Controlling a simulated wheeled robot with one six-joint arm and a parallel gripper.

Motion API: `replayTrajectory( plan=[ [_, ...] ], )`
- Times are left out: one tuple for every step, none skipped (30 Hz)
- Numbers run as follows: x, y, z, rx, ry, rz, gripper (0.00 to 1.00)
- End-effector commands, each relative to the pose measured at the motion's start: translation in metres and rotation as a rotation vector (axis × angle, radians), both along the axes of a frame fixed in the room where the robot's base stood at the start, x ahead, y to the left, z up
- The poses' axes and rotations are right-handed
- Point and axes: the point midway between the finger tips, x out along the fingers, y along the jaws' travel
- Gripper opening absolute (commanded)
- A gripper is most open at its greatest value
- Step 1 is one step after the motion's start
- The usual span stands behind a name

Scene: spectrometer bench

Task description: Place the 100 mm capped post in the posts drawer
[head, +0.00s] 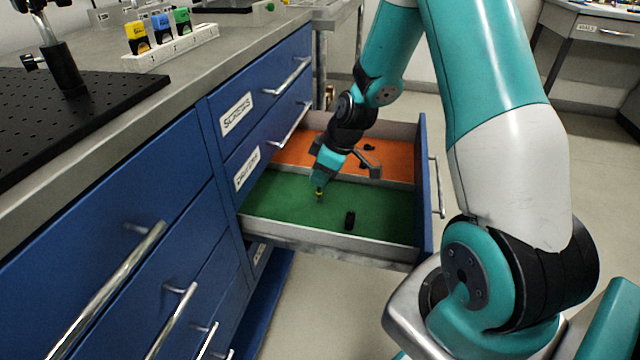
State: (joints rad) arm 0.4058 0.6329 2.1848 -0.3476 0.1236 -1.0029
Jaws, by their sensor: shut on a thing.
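An open drawer (330,238) sticks out of the blue cabinet to the right, split by a divider into a green-floored near part and an orange-floored far part. My gripper (319,186) points down into the green part. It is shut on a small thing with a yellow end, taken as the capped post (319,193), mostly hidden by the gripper. I cannot tell whether it touches the drawer floor. A short black post-like piece (350,220) lies on the green floor, to the right of and nearer than my gripper. No label shows on the open drawer.
Closed drawers with handles, one labelled SCREWS (237,114), stand left of the open one. The drawer's front panel (427,185) rises on the right. Small dark pieces (369,147) lie in the orange part. A white rack (171,48) and black breadboard (60,120) are on the bench.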

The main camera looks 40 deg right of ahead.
Motion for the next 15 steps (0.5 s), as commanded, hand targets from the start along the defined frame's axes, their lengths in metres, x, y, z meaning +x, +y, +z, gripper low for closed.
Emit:
replayTrajectory(
  plan=[
    [0.0,0.0,-0.012,0.001,0.002,0.0,0.0],
    [0.0,0.0,-0.017,0.001,0.004,0.0,0.0],
    [0.0,0.0,-0.021,0.001,0.002,0.001,0.0],
    [0.0,0.0,-0.023,0.001,0.001,0.0,0.0],
    [0.0,0.0,-0.024,0.0,0.0,0.001,0.0],
    [0.0,0.0,-0.024,0.0,0.0,0.001,0.0],
    [0.0,0.0,-0.024,-0.001,-0.001,0.001,0.0],
    [0.0,0.0,-0.023,-0.001,-0.001,0.001,0.0],
    [0.0,0.0,-0.023,-0.001,-0.001,0.001,0.0],
    [0.0,0.0,-0.023,-0.001,-0.001,0.001,0.0],
    [0.0,0.0,-0.023,-0.001,-0.001,0.001,0.0],
    [0.0,0.0,-0.024,-0.001,-0.001,0.001,0.0],
    [0.0,0.0,-0.025,0.0,0.0,0.001,0.0],
    [0.0,0.0,-0.026,0.0,0.0,0.001,0.0],
    [0.0,0.0,-0.026,0.0,0.0,0.0,0.25]
  ],
)
